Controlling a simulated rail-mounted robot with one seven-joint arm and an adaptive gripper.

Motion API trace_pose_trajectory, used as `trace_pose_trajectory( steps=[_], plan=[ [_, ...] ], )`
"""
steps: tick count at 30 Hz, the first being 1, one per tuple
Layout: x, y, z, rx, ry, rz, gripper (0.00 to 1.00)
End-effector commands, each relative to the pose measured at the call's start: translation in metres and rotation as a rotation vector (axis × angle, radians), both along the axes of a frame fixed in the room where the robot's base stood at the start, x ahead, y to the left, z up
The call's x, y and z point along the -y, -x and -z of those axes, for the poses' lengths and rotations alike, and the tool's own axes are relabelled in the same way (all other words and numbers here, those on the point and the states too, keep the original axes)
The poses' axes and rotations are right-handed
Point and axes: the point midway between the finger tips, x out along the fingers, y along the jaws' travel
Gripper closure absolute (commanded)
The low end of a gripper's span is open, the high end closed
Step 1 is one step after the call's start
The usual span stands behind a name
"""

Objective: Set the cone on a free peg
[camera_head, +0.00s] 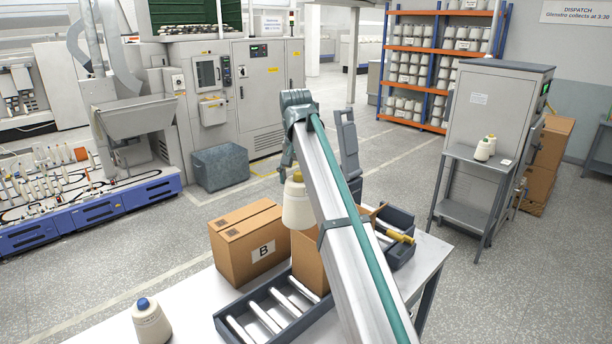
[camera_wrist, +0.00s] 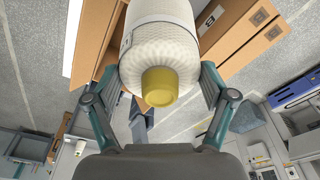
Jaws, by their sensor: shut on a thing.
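In the head view my arm hides most of the gripper.
A cone with a blue tip (camera_head: 151,322) stands on the white table (camera_head: 190,300), left of the tray.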

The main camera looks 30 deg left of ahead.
Motion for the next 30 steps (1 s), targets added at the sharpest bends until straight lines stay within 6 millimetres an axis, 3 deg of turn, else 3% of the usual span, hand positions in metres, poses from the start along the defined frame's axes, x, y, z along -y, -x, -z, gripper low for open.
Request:
trace_pose_trajectory(
  steps=[15,30],
  plan=[
    [-0.012,0.042,-0.001,0.000,0.000,0.001,0.87],
    [-0.012,0.045,0.000,0.000,0.000,0.001,0.87]
  ],
)
